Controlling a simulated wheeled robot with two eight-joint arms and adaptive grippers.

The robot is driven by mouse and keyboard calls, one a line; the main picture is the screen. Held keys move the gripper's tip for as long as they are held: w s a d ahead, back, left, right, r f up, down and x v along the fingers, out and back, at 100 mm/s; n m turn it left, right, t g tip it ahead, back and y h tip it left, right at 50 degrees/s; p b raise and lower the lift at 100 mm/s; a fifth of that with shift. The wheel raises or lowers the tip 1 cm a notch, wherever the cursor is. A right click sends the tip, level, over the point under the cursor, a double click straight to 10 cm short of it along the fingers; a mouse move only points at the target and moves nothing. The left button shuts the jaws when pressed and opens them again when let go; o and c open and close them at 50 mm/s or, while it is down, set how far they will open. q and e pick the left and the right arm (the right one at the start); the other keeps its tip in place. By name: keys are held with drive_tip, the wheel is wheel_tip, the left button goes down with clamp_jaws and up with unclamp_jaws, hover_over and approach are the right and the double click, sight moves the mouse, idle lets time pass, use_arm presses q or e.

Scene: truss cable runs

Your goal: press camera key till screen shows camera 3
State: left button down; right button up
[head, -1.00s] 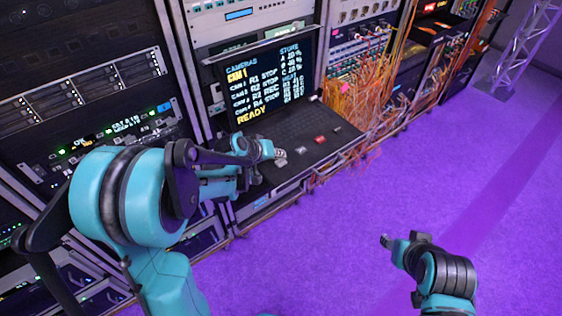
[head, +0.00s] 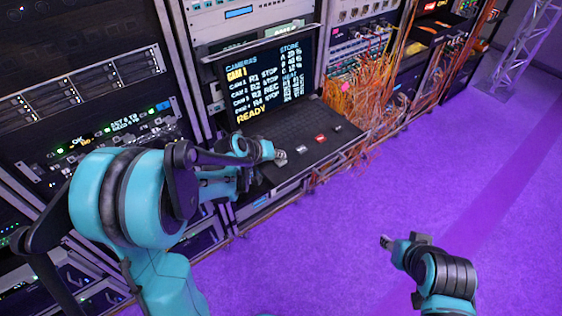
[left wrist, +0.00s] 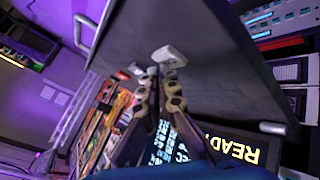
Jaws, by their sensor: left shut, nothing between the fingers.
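The screen (head: 268,85) is headed CAMERAS, with CAM 1 in yellow at the top, rows for several cameras below and READY at the bottom.
Equipment racks (head: 85,85) stand left of and around the screen. Loose orange cables (head: 365,105) hang just right of the drawer. A metal truss (head: 520,50) stands at the far right. The purple floor (head: 440,165) in front is clear.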

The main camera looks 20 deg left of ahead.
sight(279, 162)
use_arm(q)
drive_tip(key=shift+f+b, duration=0.4)
idle(0.5)
drive_tip(key=shift+r, duration=0.1)
drive_tip(key=shift+r+p, duration=0.6)
drive_tip(key=shift+r, duration=0.15)
drive_tip(key=shift+r+p, duration=1.95)
drive_tip(key=shift+r, duration=0.65)
drive_tip(key=shift+f, duration=0.1)
idle(1.0)
